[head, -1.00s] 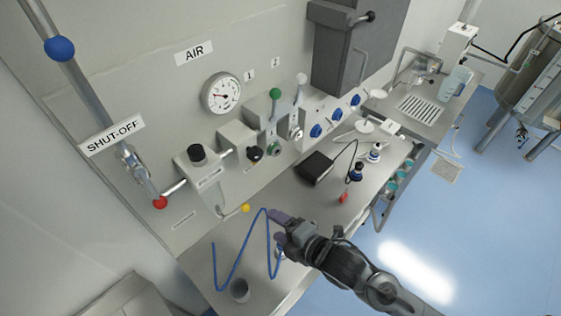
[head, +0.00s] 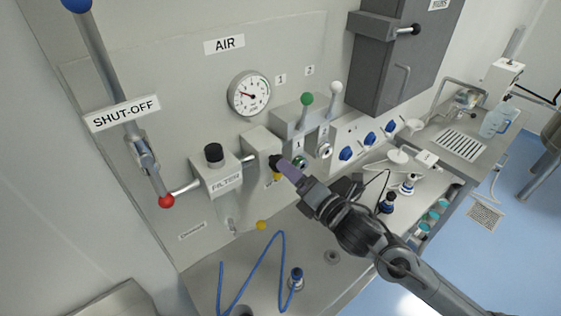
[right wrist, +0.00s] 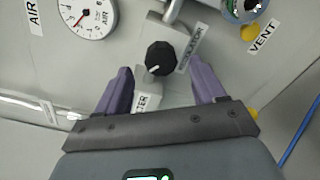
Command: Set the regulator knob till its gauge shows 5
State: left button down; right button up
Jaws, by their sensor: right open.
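The black regulator knob (right wrist: 160,58) with a white pointer mark shows in the right wrist view, just beyond and between my finger tips. In the head view the knob (head: 274,160) is partly covered by my right gripper (head: 284,167). My right gripper (right wrist: 160,72) is open, its two purple fingers apart on either side of the knob's line; I cannot tell whether they touch it. The round air gauge (head: 249,93) is above the regulator on the panel; it also shows in the right wrist view (right wrist: 88,14). Its needle's exact reading is too small to tell. My left gripper is not in view.
The filter block (head: 215,172) with its black cap stands left of the regulator. Green (head: 307,99) and white (head: 337,88) ball levers rise to the right. A yellow knob (head: 261,225) and a blue hose (head: 278,262) are below. The shut-off lever (head: 120,100) is at left.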

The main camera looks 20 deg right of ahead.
jog(key=shift+p+x, duration=0.45)
jog(key=shift+x, duration=2.1)
jog(key=c, duration=1)
jog(key=shift+c, duration=0.3)
